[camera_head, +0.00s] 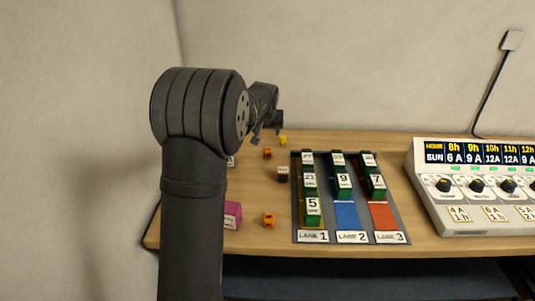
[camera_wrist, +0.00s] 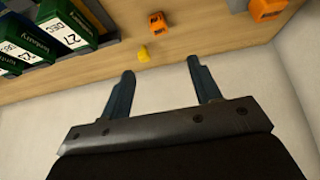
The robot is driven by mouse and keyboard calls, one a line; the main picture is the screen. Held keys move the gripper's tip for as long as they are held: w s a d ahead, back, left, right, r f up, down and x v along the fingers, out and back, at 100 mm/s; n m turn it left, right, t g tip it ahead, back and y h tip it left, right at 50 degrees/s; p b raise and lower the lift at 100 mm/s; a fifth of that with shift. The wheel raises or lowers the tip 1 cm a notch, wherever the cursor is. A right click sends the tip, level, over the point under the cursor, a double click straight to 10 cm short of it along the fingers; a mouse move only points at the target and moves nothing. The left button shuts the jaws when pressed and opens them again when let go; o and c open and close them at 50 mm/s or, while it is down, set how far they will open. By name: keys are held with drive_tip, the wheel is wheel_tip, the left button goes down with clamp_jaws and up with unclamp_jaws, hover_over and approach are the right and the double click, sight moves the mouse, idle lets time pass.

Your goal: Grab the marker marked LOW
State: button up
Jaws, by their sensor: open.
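I cannot read the word LOW on anything in either view, so I cannot tell which thing is the LOW marker. Small loose pieces lie left of the lane board: a yellow piece (camera_head: 283,140), an orange piece (camera_head: 267,153), a second orange piece (camera_head: 269,220), a dark block with a pale label (camera_head: 283,174) and a pink block (camera_head: 232,214). My gripper (camera_wrist: 160,67) is open and empty, near the table's back left. In the wrist view the yellow piece (camera_wrist: 144,54) lies just beyond the fingertips, apart from them, with an orange piece (camera_wrist: 157,22) farther off.
A white control panel (camera_head: 475,190) stands on the right. Bare wooden table (camera_head: 250,190) shows among the loose pieces. A wall (camera_head: 330,70) rises behind. My arm hides part of the table's left side.

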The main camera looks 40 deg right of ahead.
sight(268, 149)
drive_tip(key=x, duration=1.7)
drive_tip(key=shift+d+f, duration=0.1)
drive_tip(key=shift+f, duration=0.2)
drive_tip(key=c, duration=1.1)
